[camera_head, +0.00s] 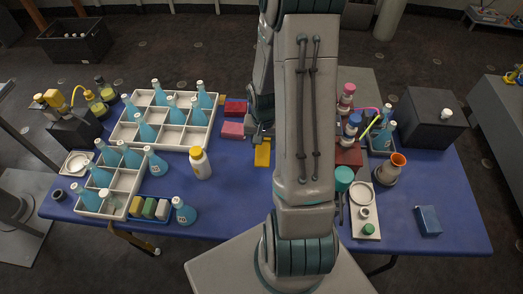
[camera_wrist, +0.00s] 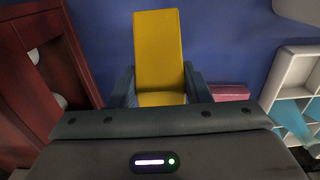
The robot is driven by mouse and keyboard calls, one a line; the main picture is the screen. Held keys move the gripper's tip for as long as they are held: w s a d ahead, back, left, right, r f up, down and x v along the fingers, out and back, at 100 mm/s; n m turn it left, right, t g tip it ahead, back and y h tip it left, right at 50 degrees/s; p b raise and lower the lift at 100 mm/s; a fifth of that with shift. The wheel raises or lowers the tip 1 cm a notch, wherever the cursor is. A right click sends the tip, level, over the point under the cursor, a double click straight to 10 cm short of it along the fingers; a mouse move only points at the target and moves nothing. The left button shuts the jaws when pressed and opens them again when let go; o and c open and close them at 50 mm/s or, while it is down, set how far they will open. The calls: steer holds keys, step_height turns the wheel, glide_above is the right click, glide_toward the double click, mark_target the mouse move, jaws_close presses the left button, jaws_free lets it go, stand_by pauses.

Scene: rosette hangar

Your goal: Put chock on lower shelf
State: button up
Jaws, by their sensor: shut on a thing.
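A yellow wedge-shaped block, which looks like the chock (camera_wrist: 158,48), is between the two fingers of my gripper (camera_wrist: 160,92) in the wrist view. My gripper is shut on its near end. In the head view the chock (camera_head: 262,153) is low over or on the blue table, left of my arm, and my gripper (camera_head: 263,136) is just behind it, partly hidden by the arm. A dark red open-fronted unit, perhaps the shelf (camera_wrist: 58,50), stands to the left in the wrist view. In the head view its red-brown body (camera_head: 349,156) is mostly hidden behind my arm.
Pink and red blocks (camera_head: 233,129) lie just left of my gripper. A white divided tray (camera_head: 126,132) holds several blue flasks. A white bottle with a yellow cap (camera_head: 200,163) stands in front of it. A white tray (camera_head: 364,210) is at right. The table's front middle-left is bare.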

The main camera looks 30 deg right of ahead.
mark_target(263, 154)
steer(key=shift+f, duration=3.15)
steer(key=shift+f, duration=0.2)
steer(key=o, duration=1.1)
steer(key=shift+o, duration=0.2)
steer(key=shift+r, duration=0.1)
